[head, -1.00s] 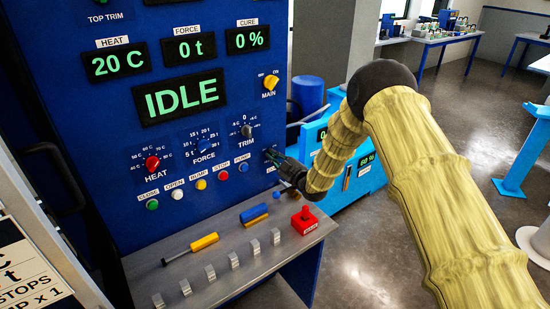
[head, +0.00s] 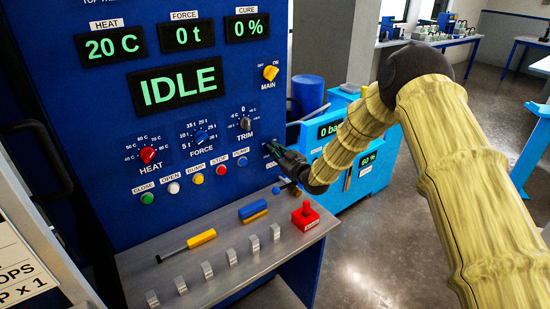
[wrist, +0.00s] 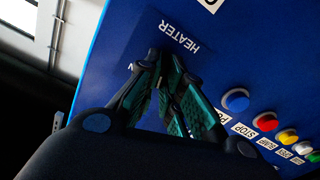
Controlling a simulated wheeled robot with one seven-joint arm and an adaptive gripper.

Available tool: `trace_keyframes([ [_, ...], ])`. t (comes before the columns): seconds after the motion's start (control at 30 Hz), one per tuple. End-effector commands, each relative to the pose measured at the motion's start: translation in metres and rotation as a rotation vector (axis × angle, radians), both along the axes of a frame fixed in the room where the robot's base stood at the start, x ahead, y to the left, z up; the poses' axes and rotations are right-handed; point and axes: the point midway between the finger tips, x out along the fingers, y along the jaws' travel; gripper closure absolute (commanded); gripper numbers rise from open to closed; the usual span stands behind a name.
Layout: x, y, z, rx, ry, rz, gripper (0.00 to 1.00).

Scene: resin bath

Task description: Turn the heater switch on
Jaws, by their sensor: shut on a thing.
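The HEATER label (wrist: 180,37) is on the blue panel, upside down in the wrist view. No heater switch shows clearly; the spot beside the label is hidden behind my fingertips. My gripper (wrist: 163,62) has its green-padded fingers brought together at the panel right by this label, and the thing between them is mostly covered. In the head view my gripper (head: 271,149) is at the right edge of the panel, below and right of the TRIM knob (head: 245,123). The status display (head: 177,87) reads IDLE and the heat display (head: 112,44) reads 20 C.
A row of push buttons, including the blue PUMP button (head: 242,162), lies left of my gripper. The yellow MAIN knob (head: 270,73) is above it. A red block (head: 304,214) with a knob and a yellow-handled tool (head: 201,238) are on the grey ledge (head: 150,266) below.

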Motion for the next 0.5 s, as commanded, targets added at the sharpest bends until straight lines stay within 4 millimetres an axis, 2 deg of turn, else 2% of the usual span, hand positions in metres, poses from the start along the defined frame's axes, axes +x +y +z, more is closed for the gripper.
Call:
trace_keyframes([
  [0.5, 0.0022, -0.0042, -0.0026, 0.398, 0.287, -0.002, 1.00],
])
